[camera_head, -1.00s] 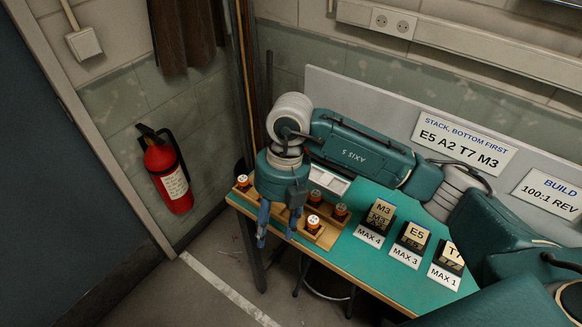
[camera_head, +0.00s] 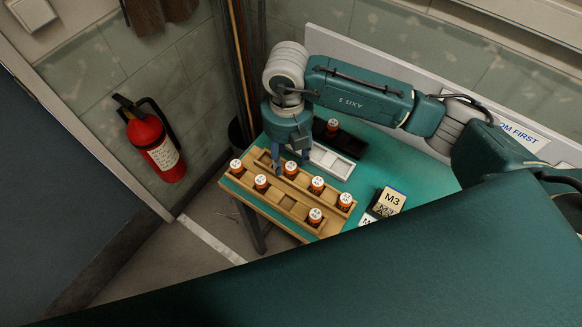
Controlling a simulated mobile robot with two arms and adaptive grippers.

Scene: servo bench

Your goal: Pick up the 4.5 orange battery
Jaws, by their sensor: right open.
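Several orange batteries with white labelled tops stand in wooden racks (camera_head: 287,202) on the left part of the bench. Front-row ones show at the left end (camera_head: 236,168), beside it (camera_head: 261,184) and at the right end (camera_head: 315,217). Back-row ones show below my gripper (camera_head: 291,170), in the middle (camera_head: 317,186) and at the right (camera_head: 345,202). The labels are too small to tell which is 4.5. My right gripper (camera_head: 290,157) is open, pointing down above the back row's left part, with no battery seen between its fingers. My left gripper is out of view.
A white tray (camera_head: 330,163) lies behind the racks. A black tray (camera_head: 350,146) behind it holds another orange battery (camera_head: 332,126). An M3 block (camera_head: 392,199) stands to the right. My teal arm link covers the lower right. A fire extinguisher (camera_head: 153,141) hangs at the left.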

